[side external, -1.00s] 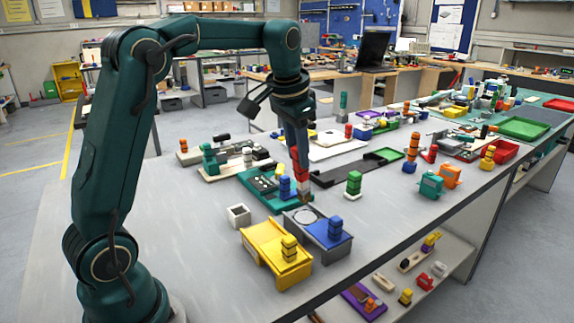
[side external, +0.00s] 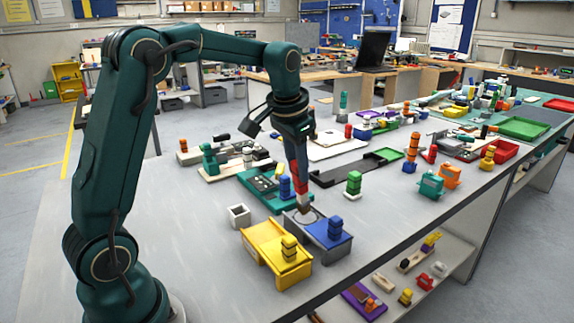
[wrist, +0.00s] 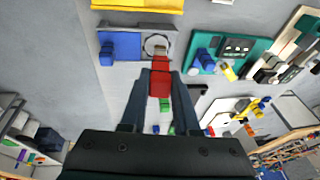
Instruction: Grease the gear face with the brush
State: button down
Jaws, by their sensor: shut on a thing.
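My gripper (side external: 298,165) is shut on a red brush (side external: 301,186) that points down. In the wrist view the red brush (wrist: 160,85) sits between the fingers (wrist: 159,76). Its pale tip is at the round gear face (wrist: 154,41), a ringed disc on a grey plate (wrist: 130,68). In the side view the tip covers part of the gear face (side external: 293,218). I cannot tell whether the bristles touch it.
A blue stacked piece (side external: 335,226) stands beside the gear face. A yellow fixture (side external: 268,245) is in front, with a small white open box (side external: 239,215) at its left. A teal tray (side external: 262,190) lies behind.

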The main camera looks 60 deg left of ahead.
jog(key=shift+f, duration=0.6)
dwell(2.7)
